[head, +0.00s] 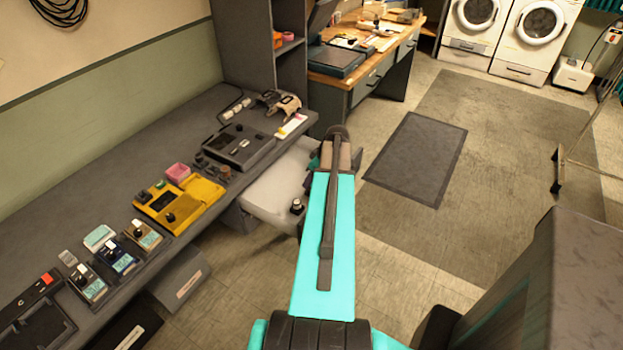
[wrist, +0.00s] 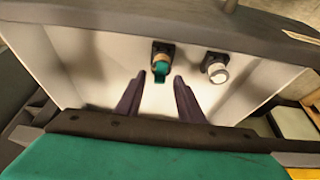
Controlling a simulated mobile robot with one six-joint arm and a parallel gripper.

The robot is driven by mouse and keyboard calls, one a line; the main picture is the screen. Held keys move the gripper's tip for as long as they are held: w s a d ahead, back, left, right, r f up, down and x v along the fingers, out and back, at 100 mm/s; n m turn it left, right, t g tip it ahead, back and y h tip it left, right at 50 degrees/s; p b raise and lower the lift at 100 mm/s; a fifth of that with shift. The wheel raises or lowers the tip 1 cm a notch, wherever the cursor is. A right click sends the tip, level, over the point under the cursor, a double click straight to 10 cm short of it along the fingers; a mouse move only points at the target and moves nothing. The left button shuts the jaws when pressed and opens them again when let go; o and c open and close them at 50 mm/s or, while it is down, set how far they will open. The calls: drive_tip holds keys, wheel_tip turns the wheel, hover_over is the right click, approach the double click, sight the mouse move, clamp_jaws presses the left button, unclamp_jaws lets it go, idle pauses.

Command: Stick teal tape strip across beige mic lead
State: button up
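My gripper (wrist: 158,88) is open in the wrist view, its two dark fingers spread with nothing seen between them. Just beyond the fingertips, a small dark holder with a teal piece (wrist: 161,74) stands in a white-lined drawer (wrist: 100,60). The teal piece may be the tape strip; I cannot tell for sure. To its right is a similar dark holder with a whitish top (wrist: 217,72). In the head view my arm hides the gripper's fingers above the pale drawer (head: 268,196), where one small dark holder (head: 297,207) shows. I cannot make out a beige mic lead.
The long grey desk (head: 95,175) on the left carries several small devices, a yellow box (head: 180,203) and a dark grey unit (head: 240,145). A wooden workbench (head: 388,50) stands behind. A dark mat (head: 415,158) lies on open floor to the right.

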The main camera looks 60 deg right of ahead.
drive_tip(key=shift+r, duration=0.1)
drive_tip(key=b+v, duration=0.2)
drive_tip(key=v, duration=1.1)
drive_tip(key=shift+r, duration=0.25)
drive_tip(key=shift+s, duration=0.1)
drive_tip(key=shift+c, duration=0.5)
